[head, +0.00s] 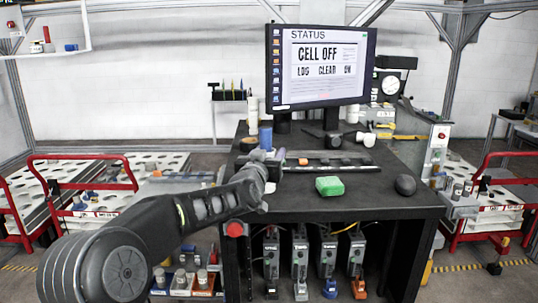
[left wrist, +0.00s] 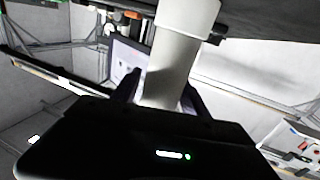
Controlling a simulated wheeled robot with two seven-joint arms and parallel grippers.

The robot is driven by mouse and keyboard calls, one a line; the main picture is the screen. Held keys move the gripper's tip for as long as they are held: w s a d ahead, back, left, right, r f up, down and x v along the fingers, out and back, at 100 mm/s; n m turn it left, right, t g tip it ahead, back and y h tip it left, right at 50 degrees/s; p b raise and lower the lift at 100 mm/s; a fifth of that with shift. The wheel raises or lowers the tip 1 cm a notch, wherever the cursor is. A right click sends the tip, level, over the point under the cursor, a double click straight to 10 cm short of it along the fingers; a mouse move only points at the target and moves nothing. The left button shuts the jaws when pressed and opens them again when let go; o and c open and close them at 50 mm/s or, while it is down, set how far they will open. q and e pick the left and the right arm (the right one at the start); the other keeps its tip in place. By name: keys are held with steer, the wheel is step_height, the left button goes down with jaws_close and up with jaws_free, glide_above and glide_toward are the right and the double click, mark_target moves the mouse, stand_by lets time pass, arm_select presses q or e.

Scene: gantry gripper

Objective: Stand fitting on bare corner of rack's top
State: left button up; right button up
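My left gripper (head: 271,168) is over the left part of the black rack's top (head: 285,205). In the left wrist view a pale grey, tube-like fitting (left wrist: 172,65) with a wider white end (left wrist: 187,14) stands between the two dark fingers (left wrist: 162,92), which appear shut on it. The front left of the top is bare near my gripper. My right gripper is in neither view.
A green block (head: 330,186) and a dark rounded object (head: 405,185) lie toward the front right. A low black rail (head: 335,166) with an orange piece (head: 303,161) lies behind. A blue cylinder (head: 265,138), white containers (head: 252,112) and a monitor (head: 320,66) stand at the back.

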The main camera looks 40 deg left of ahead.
arm_select(q)
steer(key=shift+o, duration=0.7)
steer(key=shift+r, duration=0.15)
steer(key=shift+s+d, duration=0.1)
steer(key=shift+s, duration=0.1)
steer(key=b+v, duration=0.4)
steer(key=v, duration=0.7)
steer(key=shift+s, duration=0.25)
